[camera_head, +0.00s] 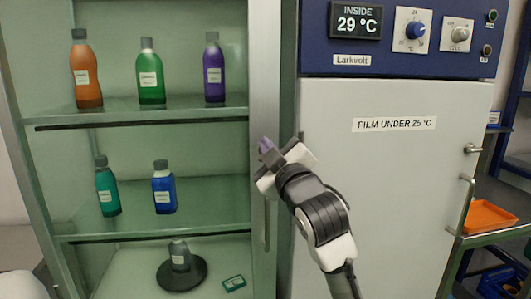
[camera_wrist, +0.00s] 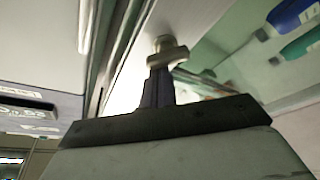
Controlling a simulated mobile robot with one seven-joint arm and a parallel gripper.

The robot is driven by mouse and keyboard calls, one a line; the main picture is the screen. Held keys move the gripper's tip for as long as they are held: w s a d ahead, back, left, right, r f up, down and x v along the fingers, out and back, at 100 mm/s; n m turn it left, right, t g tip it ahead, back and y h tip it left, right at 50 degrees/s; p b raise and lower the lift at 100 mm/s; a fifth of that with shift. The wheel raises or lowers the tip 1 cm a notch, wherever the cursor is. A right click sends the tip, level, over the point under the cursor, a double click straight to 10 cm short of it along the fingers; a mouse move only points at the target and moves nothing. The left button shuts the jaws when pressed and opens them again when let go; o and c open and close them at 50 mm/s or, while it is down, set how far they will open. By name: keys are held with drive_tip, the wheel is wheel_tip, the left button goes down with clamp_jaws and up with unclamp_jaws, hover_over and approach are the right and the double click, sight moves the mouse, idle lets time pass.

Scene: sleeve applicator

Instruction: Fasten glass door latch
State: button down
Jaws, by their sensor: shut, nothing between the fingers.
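The glass-fronted cabinet (camera_head: 265,60) stands at the left, its pale door frame running upright beside the white cabinet. A slim vertical handle (camera_head: 267,228) is on that frame, below my gripper. My gripper (camera_head: 267,147) is in front of the frame, at about the height between the two upper shelves, and hides what lies behind it. In the wrist view a small metal latch (camera_wrist: 166,56) with a rounded knob and a crosspiece sits just beyond the tips of my gripper (camera_wrist: 158,78). The fingers are together and empty. I cannot tell whether they touch the latch.
The white cabinet (camera_head: 380,190) with a blue control panel (camera_head: 430,55) fills the right, with its own latch (camera_head: 473,148) and handle (camera_head: 466,203). Several bottles stand on the glass shelves (camera_head: 150,112). An orange tray (camera_head: 488,217) is at the far right.

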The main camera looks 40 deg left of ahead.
drive_tip(key=m+t, duration=0.1)
drive_tip(key=m, duration=0.2)
drive_tip(key=m+t+h, duration=0.1)
drive_tip(key=m+t, duration=0.1)
drive_tip(key=m, duration=0.2)
drive_tip(key=w+m+t, duration=0.1)
drive_tip(key=m, duration=0.2)
drive_tip(key=shift+d+f+h, duration=0.25)
drive_tip(key=shift+d+h, duration=0.05)
drive_tip(key=shift+d, duration=0.05)
drive_tip(key=shift+p, duration=0.3)
drive_tip(key=shift+r, duration=0.35)
wheel_tip(320, 180, up, 4)
drive_tip(key=p, duration=0.4)
drive_tip(key=shift+a, duration=0.1)
drive_tip(key=b+v, duration=0.4)
drive_tip(key=v, duration=0.6)
drive_tip(key=shift+s+f+b, duration=0.15)
drive_tip(key=shift+f+b, duration=0.15)
drive_tip(key=shift+f, duration=0.2)
